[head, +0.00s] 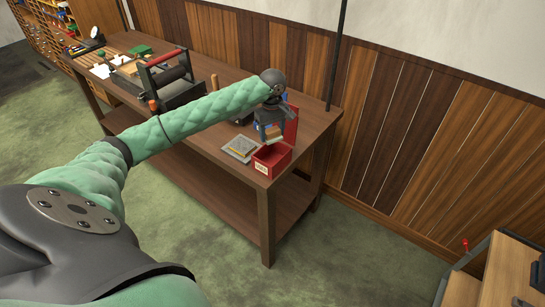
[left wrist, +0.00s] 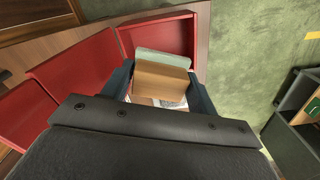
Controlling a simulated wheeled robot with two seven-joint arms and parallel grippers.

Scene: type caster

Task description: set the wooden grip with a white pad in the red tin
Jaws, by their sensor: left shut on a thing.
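My left gripper (head: 270,133) is shut on the wooden grip (head: 274,131), which shows as a tan block in the left wrist view (left wrist: 160,82). A pale, whitish-green pad (left wrist: 162,58) lies along the grip's far side. The red tin (head: 268,168) is an open box with a white label on its front, at the table's near right corner. The held grip appears just above the tin's opening. In the left wrist view the grip overlaps the near part of a red box (left wrist: 178,35), and the gripper hides its lower part. My right gripper is not in view.
A grey flat plate (head: 238,149) lies left of the tin on the wooden table (head: 215,173). A dark press with a red bar (head: 167,57) stands further left. A wood-panelled wall runs behind.

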